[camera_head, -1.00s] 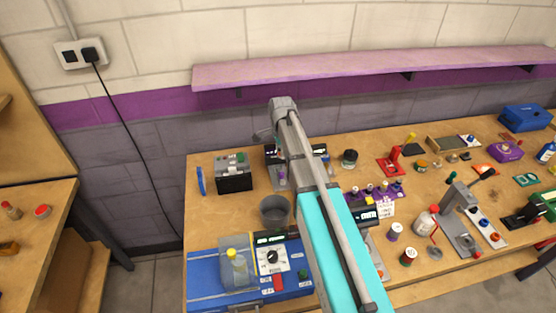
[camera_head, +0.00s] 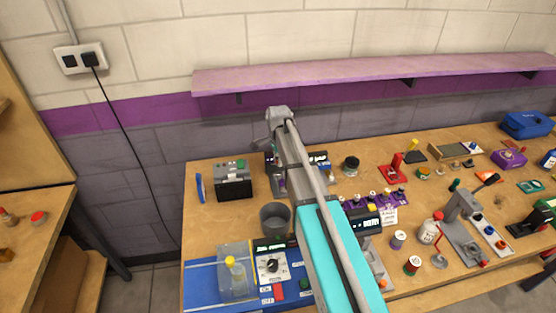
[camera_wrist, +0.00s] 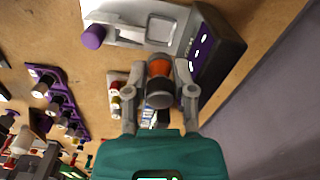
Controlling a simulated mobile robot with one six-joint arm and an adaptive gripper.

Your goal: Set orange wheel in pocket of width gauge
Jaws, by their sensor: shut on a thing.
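The orange wheel (camera_wrist: 159,68) is between the two fingertips of my gripper (camera_wrist: 160,75) in the wrist view, with a dark grey round part directly below it in the picture. My gripper is shut on the wheel. Just beyond it is the width gauge, as I take it, a pale grey device (camera_wrist: 124,33) with a squarish recess, a purple knob (camera_wrist: 93,36) and a dark display body (camera_wrist: 217,55). The wheel appears in front of the recess side; I cannot tell its height above the gauge.
A black box (camera_head: 233,182) and a grey cup (camera_head: 275,218) stand left of my arm on the bench. A purple rack (camera_head: 372,200) of spools and a white bottle (camera_head: 428,232) stand to the right. A pink shelf (camera_head: 360,76) overhangs the back.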

